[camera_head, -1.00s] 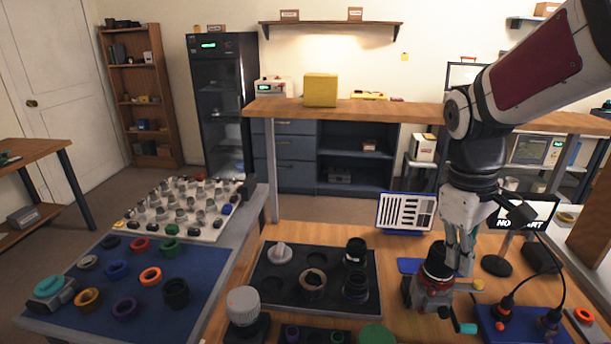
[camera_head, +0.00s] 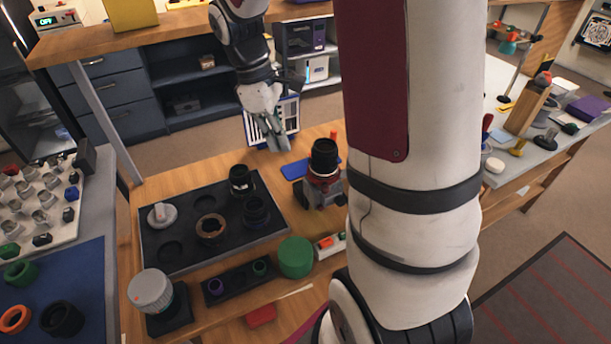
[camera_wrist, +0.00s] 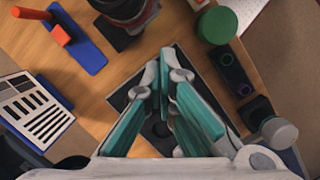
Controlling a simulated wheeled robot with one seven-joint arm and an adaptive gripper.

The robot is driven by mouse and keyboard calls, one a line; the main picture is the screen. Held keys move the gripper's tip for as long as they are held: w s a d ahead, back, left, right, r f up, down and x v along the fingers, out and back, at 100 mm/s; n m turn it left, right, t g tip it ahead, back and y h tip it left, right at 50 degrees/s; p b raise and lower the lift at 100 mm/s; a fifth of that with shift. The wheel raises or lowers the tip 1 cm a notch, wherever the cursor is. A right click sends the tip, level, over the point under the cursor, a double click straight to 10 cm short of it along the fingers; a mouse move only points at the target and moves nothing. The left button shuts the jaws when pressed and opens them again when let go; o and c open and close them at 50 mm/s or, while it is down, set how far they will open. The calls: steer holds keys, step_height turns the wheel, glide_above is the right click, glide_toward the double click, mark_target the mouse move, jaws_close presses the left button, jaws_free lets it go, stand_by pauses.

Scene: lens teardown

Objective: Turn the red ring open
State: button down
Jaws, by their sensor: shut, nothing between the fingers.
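A black lens (camera_head: 324,156) stands upright in a grey holder (camera_head: 318,195) on the wooden bench in the head view. A red band (camera_head: 323,177), which looks like the red ring, shows low around it. Whether it has turned cannot be told. The lens also shows, cut off, at the top of the wrist view (camera_wrist: 124,12). My gripper (camera_head: 281,147) is shut and empty, above the bench to the left of the lens and apart from it. In the wrist view its teal-padded fingers (camera_wrist: 167,62) point over the bench and a dark tray.
A black tray (camera_head: 180,256) with round recesses holds several lens parts. A green round piece (camera_head: 295,257) and a grey-capped knob (camera_head: 151,291) stand near the front. A striped chart (camera_wrist: 35,108) stands left in the wrist view.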

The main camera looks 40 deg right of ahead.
mark_target(326, 185)
steer(key=s+d+f, duration=0.3)
steer(key=s+f, duration=0.2)
steer(key=f, duration=0.5)
steer(key=shift+d+p, duration=0.3)
steer(key=shift+p, duration=0.1)
steer(key=shift+s+d+r+n+p, duration=0.1)
steer(key=shift+s+n+p, duration=0.5)
steer(key=shift+n+p, duration=0.45)
steer(key=shift+s+d+n+t+h+p, duration=0.2)
steer(key=shift+s+n+p, duration=0.25)
steer(key=shift+n+p, duration=0.5)
steer(key=shift+s+d+n+t+h+p, duration=0.15)
steer(key=shift+s+d+n+t+p, duration=0.35)
steer(key=shift+n, duration=0.6)
steer(key=shift+s+d+n+t+h+p, duration=0.15)
steer(key=shift+s+n+p, duration=0.3)
steer(key=shift+n+p, duration=0.6)
steer(key=shift+s+d+n+p, duration=0.15)
steer(key=shift+d+n+p, duration=0.05)
steer(key=shift+n+p, duration=0.35)
steer(key=shift+w, duration=0.3)
